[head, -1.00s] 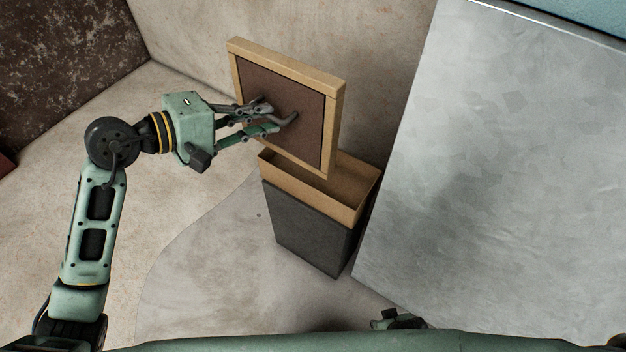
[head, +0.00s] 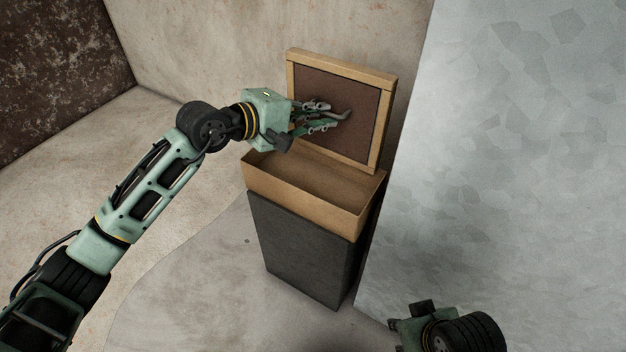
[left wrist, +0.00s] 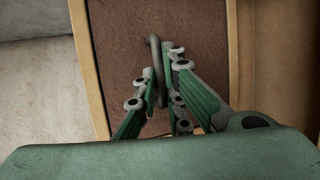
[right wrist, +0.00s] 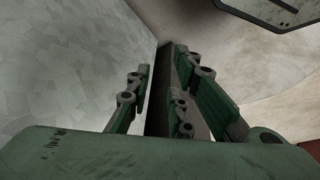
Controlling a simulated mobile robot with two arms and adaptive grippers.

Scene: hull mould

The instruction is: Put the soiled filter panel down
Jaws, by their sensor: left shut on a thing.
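The soiled filter panel (head: 372,124) has a pale wooden frame around a brown face with a grey handle. My left gripper (head: 338,118) is shut on that handle, which also shows between its fingers in the left wrist view (left wrist: 157,70). The panel stands nearly upright above the far edge of a tall bin (head: 305,250) with a tan rim and dark sides. I cannot tell whether the panel's lower edge touches the bin. My right gripper is low at the right of the head view; in the right wrist view (right wrist: 160,85) its fingers are apart and empty.
A large grey metal surface (head: 500,160) fills the right side, close beside the bin. A beige wall (head: 210,50) stands behind the panel. The floor (head: 190,270) left of the bin is clear.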

